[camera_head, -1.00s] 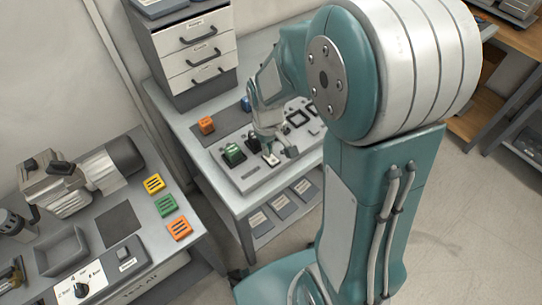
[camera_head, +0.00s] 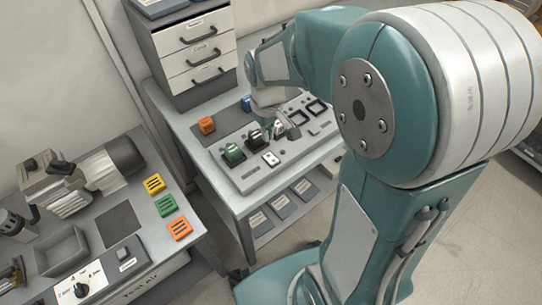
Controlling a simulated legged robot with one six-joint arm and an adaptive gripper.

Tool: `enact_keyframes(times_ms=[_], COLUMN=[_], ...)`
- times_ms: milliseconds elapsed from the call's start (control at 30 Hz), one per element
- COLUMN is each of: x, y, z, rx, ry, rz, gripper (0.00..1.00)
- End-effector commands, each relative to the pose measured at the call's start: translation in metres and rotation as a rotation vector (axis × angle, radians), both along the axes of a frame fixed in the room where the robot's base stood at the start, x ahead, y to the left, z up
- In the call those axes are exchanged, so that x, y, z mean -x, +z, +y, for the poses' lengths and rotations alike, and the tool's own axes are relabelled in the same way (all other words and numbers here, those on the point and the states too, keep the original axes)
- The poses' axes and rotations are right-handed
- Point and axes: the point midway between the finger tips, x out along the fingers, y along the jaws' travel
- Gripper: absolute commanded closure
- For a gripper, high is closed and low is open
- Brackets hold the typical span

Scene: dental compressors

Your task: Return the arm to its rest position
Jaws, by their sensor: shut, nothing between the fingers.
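My arm, teal and white, fills the right of the view and reaches over the panel on the far bench. My gripper (camera_head: 285,130) is small and partly hidden by its own wrist. It is shut and empty, a little above the grey panel (camera_head: 250,182). A green module (camera_head: 233,154) and a black one (camera_head: 256,139) sit on the panel to the left of the gripper. A white socket plate (camera_head: 271,158) lies on the panel just below it.
An orange block (camera_head: 206,125) and a blue block (camera_head: 246,103) stand behind the panel. A drawer cabinet (camera_head: 195,60) rises at the back. The left bench (camera_head: 195,238) carries a compressor (camera_head: 70,190), a tray (camera_head: 62,250) and yellow, green and orange blocks. Floor shows at right.

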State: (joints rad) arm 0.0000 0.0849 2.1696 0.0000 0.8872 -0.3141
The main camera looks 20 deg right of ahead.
Motion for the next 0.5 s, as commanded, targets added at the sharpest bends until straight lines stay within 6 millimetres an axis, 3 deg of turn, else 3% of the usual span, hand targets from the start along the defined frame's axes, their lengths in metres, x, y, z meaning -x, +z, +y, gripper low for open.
enact_keyframes(times_ms=[500], x=[0.0018], y=[0.0038], z=[0.0000], rx=[0.000], ry=[-0.005], rz=[-0.010], gripper=[1.00])
